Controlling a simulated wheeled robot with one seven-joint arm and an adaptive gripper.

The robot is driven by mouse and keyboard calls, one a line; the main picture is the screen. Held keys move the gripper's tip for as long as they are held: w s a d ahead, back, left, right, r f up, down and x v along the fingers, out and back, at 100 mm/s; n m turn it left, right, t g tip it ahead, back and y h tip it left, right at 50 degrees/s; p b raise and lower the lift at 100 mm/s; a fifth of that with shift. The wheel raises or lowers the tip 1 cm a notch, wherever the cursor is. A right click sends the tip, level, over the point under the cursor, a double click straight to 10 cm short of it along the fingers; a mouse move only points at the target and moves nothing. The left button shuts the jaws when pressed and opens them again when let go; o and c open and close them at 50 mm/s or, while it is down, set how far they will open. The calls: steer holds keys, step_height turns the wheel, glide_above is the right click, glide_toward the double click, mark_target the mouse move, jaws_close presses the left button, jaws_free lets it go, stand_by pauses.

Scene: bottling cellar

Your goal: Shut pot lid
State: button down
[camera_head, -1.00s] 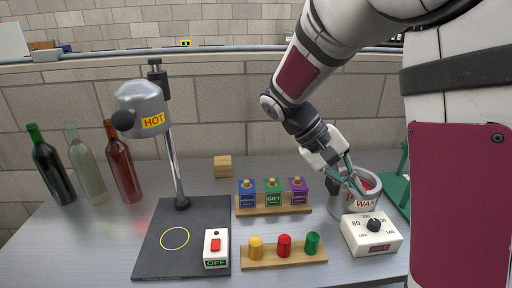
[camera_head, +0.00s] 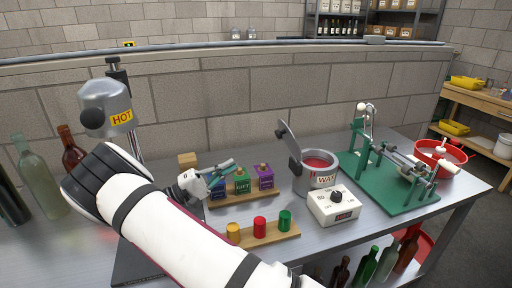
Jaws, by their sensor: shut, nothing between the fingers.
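The wax pot (camera_head: 318,180) stands on the metal table, a grey cylinder with a "WAX" label and red wax visible inside. Its lid (camera_head: 289,146) stands open, tilted up at the pot's left rim, with a dark knob (camera_head: 295,167) on its outer face. My gripper (camera_head: 226,168) is shut and empty, left of the pot and apart from it, over the rack of coloured boxes. My arm hides part of the table's left side.
A white dial box (camera_head: 333,206) stands in front of the pot. The box rack (camera_head: 249,195) and a rack of coloured caps (camera_head: 262,235) lie left of it. A green corking stand (camera_head: 395,180) is at right. The hot-air head (camera_head: 106,108) and bottles (camera_head: 38,185) are at left.

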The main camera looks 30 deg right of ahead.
mark_target(277, 135)
steer(key=p+x, duration=0.3)
steer(key=x, duration=1.1)
steer(key=shift+a+p, duration=0.1)
steer(key=shift+p, duration=0.2)
steer(key=shift+r, duration=0.1)
steer(key=shift+s+d+r+y+p, duration=0.15)
steer(key=shift+d+r+y+p, duration=0.3)
steer(key=shift+d+r+y, duration=0.1)
steer(key=shift+s+d+r+y+p, duration=0.15)
steer(key=shift+d+r+y+p, duration=0.3)
steer(key=shift+r+y, duration=0.1)
steer(key=d+y, duration=0.1)
steer(key=d+r+y+p, duration=0.1)
steer(key=s+d+r+t+y, duration=0.1)
steer(key=shift+s+d+m+p, duration=0.1)
steer(key=shift+d+m+p, duration=0.2)
steer(key=shift+d+p, duration=0.1)
steer(key=s+d+f+t+y+b, duration=0.1)
steer(key=s+d+f+t+y, duration=0.1)
steer(key=d+f+y, duration=0.2)
steer(key=s+d+f+t+y+b, duration=0.2)
steer(key=d+f+y, duration=0.1)
steer(key=d+y, duration=0.8)
steer(key=shift+d+f, duration=0.35)
steer(key=shift+d, duration=0.1)
